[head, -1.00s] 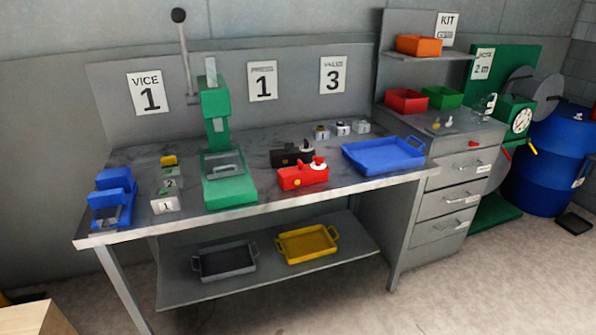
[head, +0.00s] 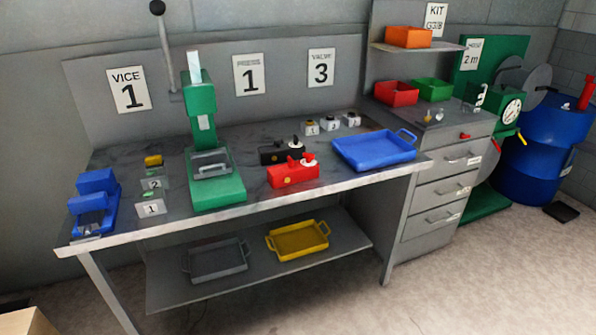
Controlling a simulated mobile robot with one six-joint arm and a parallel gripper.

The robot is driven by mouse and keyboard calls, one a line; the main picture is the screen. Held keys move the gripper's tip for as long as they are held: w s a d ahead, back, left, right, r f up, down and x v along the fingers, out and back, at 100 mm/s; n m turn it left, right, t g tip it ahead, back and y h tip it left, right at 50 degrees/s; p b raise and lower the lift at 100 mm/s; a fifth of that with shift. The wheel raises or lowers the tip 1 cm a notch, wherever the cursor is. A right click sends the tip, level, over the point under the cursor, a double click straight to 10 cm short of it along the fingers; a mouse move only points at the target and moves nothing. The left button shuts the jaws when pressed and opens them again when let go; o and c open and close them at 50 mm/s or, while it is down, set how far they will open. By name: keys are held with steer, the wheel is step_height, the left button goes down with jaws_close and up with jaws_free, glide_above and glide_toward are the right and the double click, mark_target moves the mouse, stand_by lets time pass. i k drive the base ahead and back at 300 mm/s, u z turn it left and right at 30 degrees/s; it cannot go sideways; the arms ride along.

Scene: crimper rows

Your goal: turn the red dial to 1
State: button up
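A red box-shaped device (head: 292,175) sits near the front edge of the workbench, right of the green press. A white and red knob (head: 309,160) shows on its top at the right; I take this to be the red dial, but its setting is too small to read. A similar black device (head: 279,153) stands just behind it, with a dark and white knob on top. My gripper is not in the head view.
The workbench (head: 130,222) also holds a green press (head: 217,192), a blue vice (head: 96,203), numbered blocks and a blue tray (head: 375,153). Grey and yellow trays (head: 298,240) lie on the lower shelf. Drawers (head: 436,191) stand at right. The floor (head: 470,285) in front is clear.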

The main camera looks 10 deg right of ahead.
mark_target(308, 156)
steer(key=z, duration=0.45)
steer(key=k, duration=1.35)
steer(key=z, duration=0.25)
steer(key=i, duration=0.35)
steer(key=u, duration=0.7)
steer(key=i, duration=1.4)
steer(key=z, duration=0.2)
